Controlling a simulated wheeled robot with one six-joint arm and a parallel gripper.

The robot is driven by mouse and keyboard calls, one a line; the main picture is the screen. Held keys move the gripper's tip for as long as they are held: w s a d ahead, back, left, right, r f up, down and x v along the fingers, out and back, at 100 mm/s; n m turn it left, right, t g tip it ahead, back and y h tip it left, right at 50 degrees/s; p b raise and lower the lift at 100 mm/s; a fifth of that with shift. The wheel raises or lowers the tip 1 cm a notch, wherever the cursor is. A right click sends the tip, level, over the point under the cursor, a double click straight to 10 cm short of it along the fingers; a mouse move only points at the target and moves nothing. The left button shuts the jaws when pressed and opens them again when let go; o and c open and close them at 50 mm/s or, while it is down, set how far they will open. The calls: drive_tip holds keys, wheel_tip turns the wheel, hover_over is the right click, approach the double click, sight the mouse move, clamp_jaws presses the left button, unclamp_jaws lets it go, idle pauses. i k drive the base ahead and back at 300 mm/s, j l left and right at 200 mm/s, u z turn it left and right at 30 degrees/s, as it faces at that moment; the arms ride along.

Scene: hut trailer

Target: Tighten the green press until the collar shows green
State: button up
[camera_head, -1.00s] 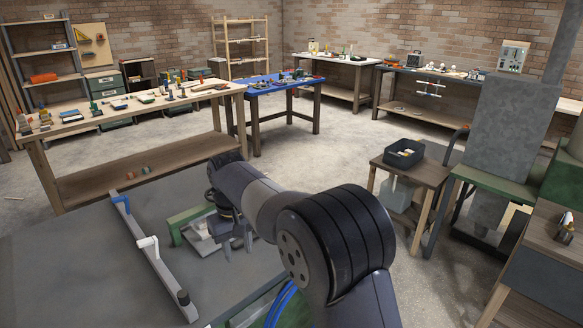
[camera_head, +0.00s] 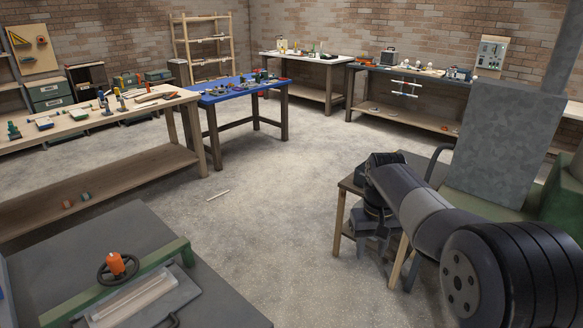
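The green press (camera_head: 165,257) is on the grey bench top at the lower left, its green crossbar running slantwise. A dark handwheel (camera_head: 103,275) with an orange piece (camera_head: 116,263) on its hub stands over the bar. I see orange there and no green collar. A pale, clear-looking block (camera_head: 135,297) lies in front of the bar, on a light plate. My gripper (camera_head: 372,250) hangs pointing down at the right, well away from the press, in front of a small wooden table. Nothing shows in it, but the finger gap is unclear.
The grey bench top (camera_head: 215,300) holds the press. A small wooden table (camera_head: 340,220) is partly hidden behind my gripper. A green-based machine (camera_head: 510,140) stands at the right. The concrete floor (camera_head: 270,225) between is clear except for a thin white stick (camera_head: 218,195).

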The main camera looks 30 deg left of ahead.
sight(114, 261)
drive_tip(key=i+j+u, duration=0.1)
drive_tip(key=i+u, duration=0.3)
drive_tip(key=i, duration=0.2)
drive_tip(key=i+u, duration=0.4)
drive_tip(key=i, duration=0.15)
drive_tip(key=i+l+u, duration=0.4)
drive_tip(key=i, duration=0.15)
drive_tip(key=i+j+u, duration=0.1)
drive_tip(key=i+u, duration=0.15)
drive_tip(key=u, duration=0.2)
drive_tip(key=i+u, duration=0.25)
drive_tip(key=u, duration=0.25)
drive_tip(key=i+l+u, duration=0.1)
drive_tip(key=i+u, duration=0.15)
drive_tip(key=u, duration=0.2)
drive_tip(key=i+l+u, duration=0.2)
drive_tip(key=u, duration=0.3)
drive_tip(key=i+l+u, duration=0.15)
drive_tip(key=u, duration=0.25)
drive_tip(key=i+l+u, duration=0.25)
drive_tip(key=u, duration=0.15)
drive_tip(key=i, duration=0.1)
